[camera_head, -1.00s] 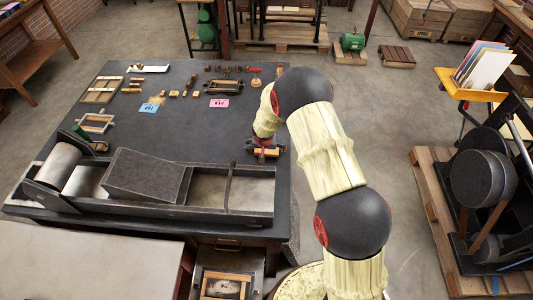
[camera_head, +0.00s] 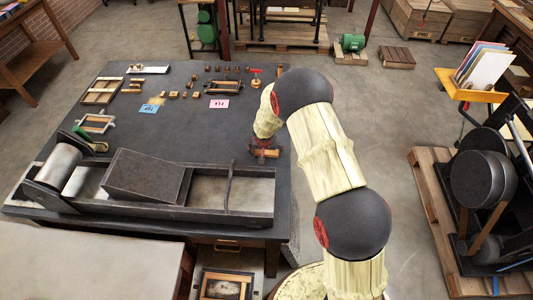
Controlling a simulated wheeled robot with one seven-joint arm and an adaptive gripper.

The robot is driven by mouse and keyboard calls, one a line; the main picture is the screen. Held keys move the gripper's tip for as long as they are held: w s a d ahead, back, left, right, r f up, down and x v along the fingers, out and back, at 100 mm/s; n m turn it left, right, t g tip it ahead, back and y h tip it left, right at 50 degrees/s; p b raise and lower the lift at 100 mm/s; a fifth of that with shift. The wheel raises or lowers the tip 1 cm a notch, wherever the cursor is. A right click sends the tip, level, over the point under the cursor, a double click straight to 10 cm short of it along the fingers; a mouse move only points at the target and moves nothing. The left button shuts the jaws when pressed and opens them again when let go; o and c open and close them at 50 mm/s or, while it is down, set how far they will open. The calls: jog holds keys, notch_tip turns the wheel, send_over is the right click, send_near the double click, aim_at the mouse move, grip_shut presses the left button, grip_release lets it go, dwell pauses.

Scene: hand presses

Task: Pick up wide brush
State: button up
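My gripper (camera_head: 263,147) is low over the right edge of the dark table, pointing down. A small brown wooden piece (camera_head: 266,154), which looks like the wide brush, lies right at its fingertips. The fingers and the piece are small and overlap, so I cannot tell whether the fingers are shut on it or only around it. It is also unclear whether the piece touches the tabletop.
The dark table (camera_head: 190,125) has clear room left of my gripper. A long press bed (camera_head: 252,196) with a roller (camera_head: 62,168) fills its front. Small blocks, frames, a blue card (camera_head: 148,109) and a pink card (camera_head: 219,104) lie farther back.

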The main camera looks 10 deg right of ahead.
aim_at(266, 151)
jog(key=shift+r, duration=0.55)
notch_tip(266, 151, up, 2)
jog(key=shift+r, duration=0.25)
jog(key=shift+s+a+r+b, duration=0.4)
jog(key=shift+s+a+r, duration=0.45)
jog(key=shift+s+r, duration=1.05)
jog(key=shift+s+a+r+b, duration=0.4)
jog(key=shift+s+a+r, duration=0.65)
jog(key=shift+s, duration=1.45)
jog(key=shift+s+a+r+b, duration=0.4)
jog(key=shift+s+a+r, duration=0.2)
jog(key=shift+s+r, duration=1.4)
jog(key=shift+s+f, duration=0.2)
jog(key=shift+f, duration=0.05)
jog(key=o, duration=0.7)
jog(key=shift+c, duration=0.2)
jog(key=c, duration=0.5)
